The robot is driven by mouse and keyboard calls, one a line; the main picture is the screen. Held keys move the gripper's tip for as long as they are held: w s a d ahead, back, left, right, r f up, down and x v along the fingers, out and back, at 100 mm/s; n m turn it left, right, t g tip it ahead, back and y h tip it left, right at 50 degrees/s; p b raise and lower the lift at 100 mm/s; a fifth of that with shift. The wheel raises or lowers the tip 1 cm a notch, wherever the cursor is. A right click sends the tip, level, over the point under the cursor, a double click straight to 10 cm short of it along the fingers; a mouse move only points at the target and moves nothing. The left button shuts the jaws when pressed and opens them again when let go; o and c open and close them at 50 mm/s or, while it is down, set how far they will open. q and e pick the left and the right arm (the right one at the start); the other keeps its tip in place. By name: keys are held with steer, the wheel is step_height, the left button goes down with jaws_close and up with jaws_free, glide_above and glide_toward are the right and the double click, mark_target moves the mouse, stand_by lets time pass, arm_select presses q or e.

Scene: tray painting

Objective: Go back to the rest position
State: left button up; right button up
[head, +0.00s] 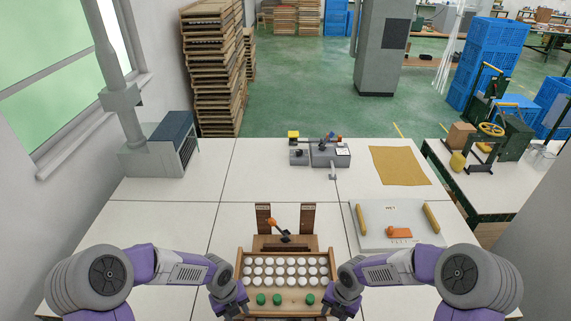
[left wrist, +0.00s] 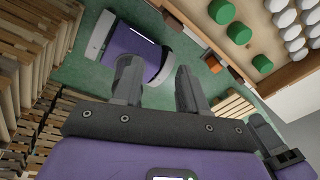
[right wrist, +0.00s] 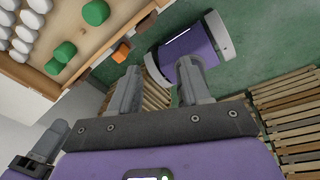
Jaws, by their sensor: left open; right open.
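My left gripper (head: 236,306) is at the front left corner of a wooden tray. In the left wrist view its two fingers (left wrist: 158,88) are apart with nothing between them. My right gripper (head: 341,306) is at the tray's front right corner. In the right wrist view its fingers (right wrist: 160,88) are also apart and empty. The wooden tray (head: 240,268) holds rows of white round pieces (head: 285,271) and three green pieces (head: 277,299) along its front. Whether either gripper touches the tray cannot be told.
Behind the tray stands a wooden holder (head: 309,219) with an orange-handled tool (head: 279,229). A pale board (head: 375,239) with yellow rollers and an orange block (head: 398,232) lies right. Further back are a grey device (head: 330,155) and a tan cloth (head: 399,166). The table's left middle is clear.

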arm_select(q)
steer(key=s+d+f+n+h+b, duration=0.1)
steer(key=s+f+n, duration=0.4)
steer(key=n, duration=0.6)
steer(key=s+d+f+n+b, duration=0.2)
steer(key=f+n, duration=0.5)
steer(key=n, duration=0.4)
steer(key=s+d+f+n+t+h+b, duration=0.1)
steer(key=s+f+n+b, duration=0.2)
steer(key=s+f+n, duration=0.3)
steer(key=s+n, duration=0.1)
steer(key=n, duration=0.4)
steer(key=shift+s+d+h, duration=0.15)
steer(key=shift+s+h, duration=0.15)
steer(key=shift+s, duration=0.05)
arm_select(e)
steer(key=s+a+f+m+y, duration=0.1)
steer(key=s+f+m, duration=0.4)
steer(key=m, duration=0.6)
steer(key=s+a+f+m, duration=0.2)
steer(key=s+f+m, duration=0.2)
steer(key=m, duration=0.7)
steer(key=s+a+f+m+t+y, duration=0.1)
steer(key=s+f+m, duration=0.4)
steer(key=f+m, duration=0.3)
steer(key=m, duration=0.3)
steer(key=shift+s+a+f+y, duration=0.15)
steer(key=shift+s+f+y, duration=0.1)
steer(key=shift+s+y, duration=0.05)
steer(key=shift+c, duration=0.4)
